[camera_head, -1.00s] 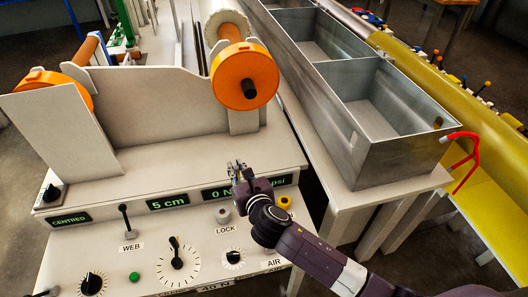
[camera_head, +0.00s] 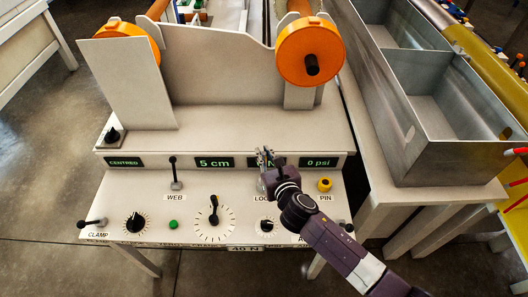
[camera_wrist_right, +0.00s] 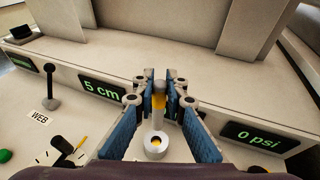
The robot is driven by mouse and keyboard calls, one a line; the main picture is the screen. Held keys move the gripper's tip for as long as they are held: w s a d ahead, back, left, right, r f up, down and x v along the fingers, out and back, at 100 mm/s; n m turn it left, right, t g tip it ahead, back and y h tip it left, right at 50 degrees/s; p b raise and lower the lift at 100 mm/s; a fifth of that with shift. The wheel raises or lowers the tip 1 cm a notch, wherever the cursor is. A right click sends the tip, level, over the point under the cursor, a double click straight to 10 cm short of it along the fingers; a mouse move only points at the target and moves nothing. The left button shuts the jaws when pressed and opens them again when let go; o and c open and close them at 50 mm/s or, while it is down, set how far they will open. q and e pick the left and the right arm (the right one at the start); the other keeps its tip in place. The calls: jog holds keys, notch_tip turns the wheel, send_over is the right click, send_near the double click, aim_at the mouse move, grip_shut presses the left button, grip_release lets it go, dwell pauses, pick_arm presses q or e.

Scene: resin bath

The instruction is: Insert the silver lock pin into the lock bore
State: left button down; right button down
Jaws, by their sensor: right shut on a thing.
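My right gripper (camera_head: 266,158) is over the LOCK part of the control panel (camera_head: 215,185). In the right wrist view, the right gripper (camera_wrist_right: 157,88) has its blue-padded fingers closed around a slim silver pin (camera_wrist_right: 159,102) with yellow parts. The pin looks roughly upright. A round grey collar, the lock bore (camera_wrist_right: 155,145), shows just below the pin in that picture, with yellow in its opening. I cannot tell whether the pin's tip touches the collar. In the head view, my gripper and wrist cover most of the collar. My left gripper is not in view.
The yellow PIN holder (camera_head: 325,184) stands right of my wrist. The WEB lever (camera_head: 175,172) and a large dial (camera_head: 214,217) are to the left. Display boxes line the step behind. An orange roller (camera_head: 311,52) and a metal tank (camera_head: 455,140) are farther back.

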jog(key=shift+f+b, duration=1.4)
jog(key=shift+f, duration=0.75)
jog(key=shift+p, duration=0.55)
jog(key=shift+f+b, duration=2.05)
jog(key=shift+f, duration=0.45)
jog(key=c, duration=1.9)
grip_release()
jog(key=shift+s, duration=0.1)
jog(key=v, duration=1.2)
